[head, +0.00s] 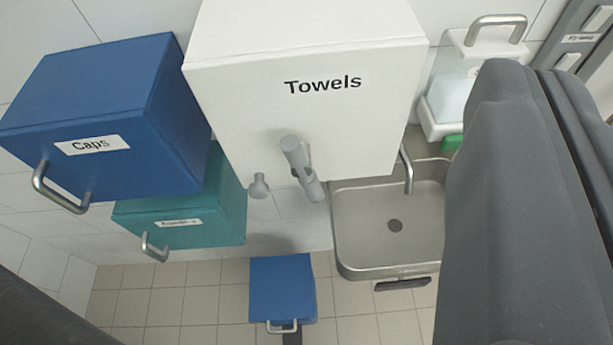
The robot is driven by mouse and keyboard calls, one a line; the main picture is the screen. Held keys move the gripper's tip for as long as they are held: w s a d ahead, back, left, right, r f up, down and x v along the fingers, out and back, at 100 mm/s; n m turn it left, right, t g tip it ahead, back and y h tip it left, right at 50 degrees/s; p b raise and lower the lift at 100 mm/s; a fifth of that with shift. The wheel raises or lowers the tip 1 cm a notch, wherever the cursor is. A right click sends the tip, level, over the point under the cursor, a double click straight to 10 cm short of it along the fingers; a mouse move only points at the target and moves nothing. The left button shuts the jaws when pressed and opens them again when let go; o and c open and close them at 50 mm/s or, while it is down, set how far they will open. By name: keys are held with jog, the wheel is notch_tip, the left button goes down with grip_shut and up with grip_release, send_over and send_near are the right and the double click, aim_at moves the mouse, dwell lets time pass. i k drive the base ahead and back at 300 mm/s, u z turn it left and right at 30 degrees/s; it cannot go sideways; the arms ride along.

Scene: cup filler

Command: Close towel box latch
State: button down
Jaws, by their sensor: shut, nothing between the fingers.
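The white towel box (250,95), labelled "Towels", is on the wall at the top middle of the head view. A grey latch lever (298,160) sits low on its front, slanting down to the right. A small grey knob (258,186) shows at the box's lower edge, left of the lever and apart from it. I cannot tell whether the latch is fastened. My gripper (538,78) is the large dark grey shape at the right, close to the camera. Its fingers are together and empty, to the right of the box and apart from the latch.
A blue caps box (130,95) and a teal box (200,215) are to the left. A steel sink (350,220) with a tap is below right. A dispenser (450,95) hangs behind my gripper. A blue bin (282,285) stands on the tiled floor. Space before the towel box looks clear.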

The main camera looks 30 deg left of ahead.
aim_at(297, 152)
jog(key=k, duration=1)
jog(key=u, duration=0.85)
jog(key=i, duration=0.7)
jog(key=z, duration=1.2)
